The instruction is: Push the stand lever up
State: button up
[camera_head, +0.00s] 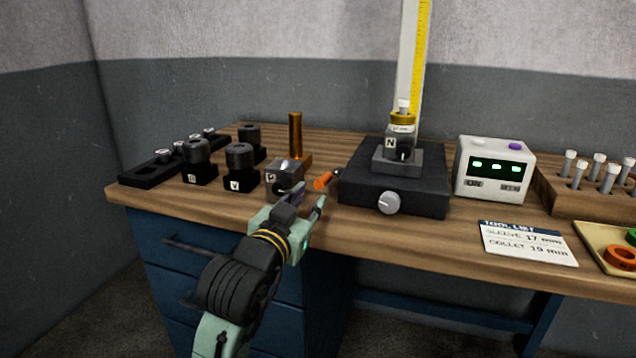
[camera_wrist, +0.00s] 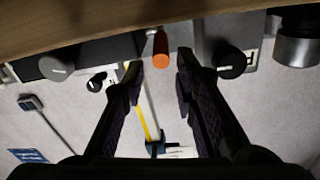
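The stand is a black block base (camera_head: 395,185) with a round grey knob on its front and a tall post with a yellow scale (camera_head: 420,60) behind. Its lever has an orange handle (camera_head: 323,181) sticking out at the base's left side, low near the tabletop. My gripper (camera_head: 311,197) is open and empty, just in front of the handle. In the wrist view, the orange handle (camera_wrist: 161,50) shows between and beyond the two fingertips of my gripper (camera_wrist: 160,68). I see no clear contact with either finger.
A grey block (camera_head: 286,178) stands close left of my fingers, with a brass cylinder (camera_head: 295,135) behind it. Black tool holders (camera_head: 240,170) are further left. A white display box (camera_head: 495,170) and a tool list card (camera_head: 527,244) are to the right.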

aim_at(318, 187)
jog(key=p+x, duration=0.1)
jog(key=x, duration=0.5)
jog(key=shift+w, duration=0.1)
grip_shut()
dwell(0.6)
